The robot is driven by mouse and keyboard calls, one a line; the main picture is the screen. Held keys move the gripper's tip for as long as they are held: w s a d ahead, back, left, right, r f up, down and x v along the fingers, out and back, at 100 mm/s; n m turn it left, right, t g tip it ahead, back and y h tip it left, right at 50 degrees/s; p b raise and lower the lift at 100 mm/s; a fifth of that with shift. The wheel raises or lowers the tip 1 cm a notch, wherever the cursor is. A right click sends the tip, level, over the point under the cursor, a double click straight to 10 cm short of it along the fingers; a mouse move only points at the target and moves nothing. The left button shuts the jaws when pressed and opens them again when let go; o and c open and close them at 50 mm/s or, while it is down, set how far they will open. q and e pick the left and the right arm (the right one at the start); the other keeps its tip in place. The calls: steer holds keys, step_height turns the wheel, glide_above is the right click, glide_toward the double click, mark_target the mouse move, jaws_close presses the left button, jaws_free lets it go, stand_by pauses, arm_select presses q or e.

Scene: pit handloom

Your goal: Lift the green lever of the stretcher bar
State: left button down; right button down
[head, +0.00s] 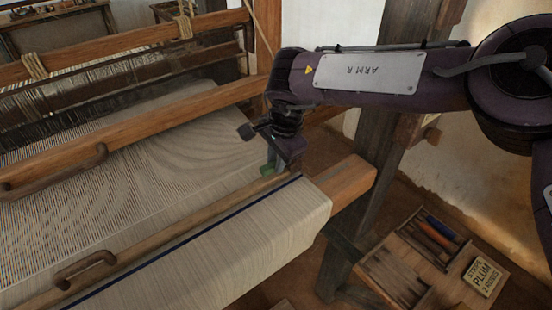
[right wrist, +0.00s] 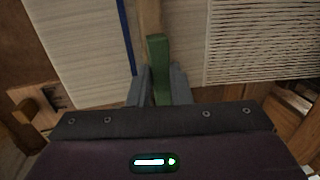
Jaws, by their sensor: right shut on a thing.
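The green lever (right wrist: 158,66) stands between the two fingers of my right gripper (right wrist: 161,88) in the right wrist view, at the end of the wooden stretcher bar (right wrist: 149,16). The fingers are shut on it. In the head view the right gripper (head: 273,160) comes down over the right edge of the cloth, and a small part of the green lever (head: 267,169) shows beside its fingers. The stretcher bar (head: 160,232) lies across the cloth beside a dark blue stripe. Whether the lever is raised is hard to tell. My left gripper is not in view.
Woven cloth (head: 215,262) wraps over the front beam (head: 350,180). A wooden beam with a handle (head: 85,167) crosses the warp (head: 130,190). A dark upright post (head: 375,130) stands close behind my right arm.

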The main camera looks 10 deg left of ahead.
steer(key=shift+w+d+r+g+y, duration=0.2)
steer(key=shift+w+r+g+y, duration=0.05)
steer(key=shift+r+g+y, duration=0.3)
steer(key=shift+w+d+r+g+y+p, duration=0.2)
steer(key=shift+g+y+p, duration=0.1)
steer(key=shift+g+y, duration=0.25)
steer(key=shift+w+d+r+m+g+y+b, duration=0.15)
steer(key=shift+w+d+r+g+y+b, duration=0.1)
steer(key=shift+g+y+b, duration=0.25)
steer(key=shift+w+d+r+m+g+y+b, duration=0.15)
steer(key=shift+r+g+y+b, duration=0.1)
steer(key=shift+g+y, duration=0.4)
steer(key=c, duration=1.3)
jaws_free()
steer(key=b+v, duration=0.3)
steer(key=v, duration=0.5)
steer(key=shift+d+f, duration=0.1)
